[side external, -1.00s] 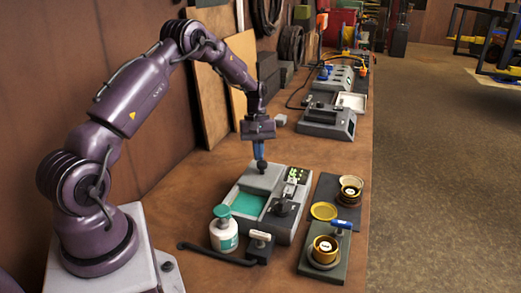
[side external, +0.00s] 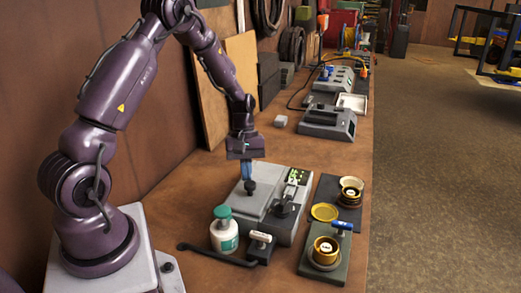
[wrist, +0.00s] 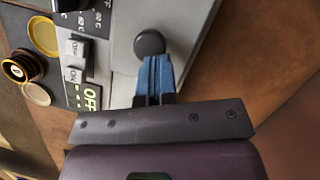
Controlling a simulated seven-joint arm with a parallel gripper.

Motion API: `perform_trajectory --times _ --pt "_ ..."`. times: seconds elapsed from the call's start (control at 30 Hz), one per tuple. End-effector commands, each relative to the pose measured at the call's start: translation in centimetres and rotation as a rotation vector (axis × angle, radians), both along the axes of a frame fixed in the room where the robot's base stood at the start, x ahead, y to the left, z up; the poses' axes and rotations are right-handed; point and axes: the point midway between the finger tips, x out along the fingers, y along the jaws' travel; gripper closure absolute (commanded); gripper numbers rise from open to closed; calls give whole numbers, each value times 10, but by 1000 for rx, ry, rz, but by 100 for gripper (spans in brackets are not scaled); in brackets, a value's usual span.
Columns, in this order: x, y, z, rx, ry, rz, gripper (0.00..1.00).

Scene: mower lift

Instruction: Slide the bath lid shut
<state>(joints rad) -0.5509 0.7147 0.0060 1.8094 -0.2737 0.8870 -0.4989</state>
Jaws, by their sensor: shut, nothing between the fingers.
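The bath lid (side external: 262,182) is a flat grey panel on top of the grey bath unit (side external: 288,236). It covers the basin, and no green liquid shows. A round black knob (side external: 250,187) stands on the lid, and it also shows in the wrist view (wrist: 149,43). My gripper (side external: 247,178) points down at the knob with its blue fingers shut and empty. In the wrist view the blue fingertips (wrist: 153,60) are right beside the knob, at or very near contact.
Brass cups (side external: 325,250) and a yellow dish (side external: 324,212) sit to the right. An ON/OFF switch panel (wrist: 77,60) adjoins the lid.

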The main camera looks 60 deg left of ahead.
Motion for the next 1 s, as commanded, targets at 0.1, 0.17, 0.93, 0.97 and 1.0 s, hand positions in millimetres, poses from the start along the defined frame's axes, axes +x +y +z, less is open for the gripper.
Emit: perform_trajectory --times 0.1,0.17,0.93,0.97,1.0 --pt "1 5 -1 1 1 2 100" --pt "3 11 0 2 0 3 100" --pt "26 71 99 2 0 1 100" --pt "28 73 100 2 0 1 100" --pt "32 77 100 1 0 1 100"
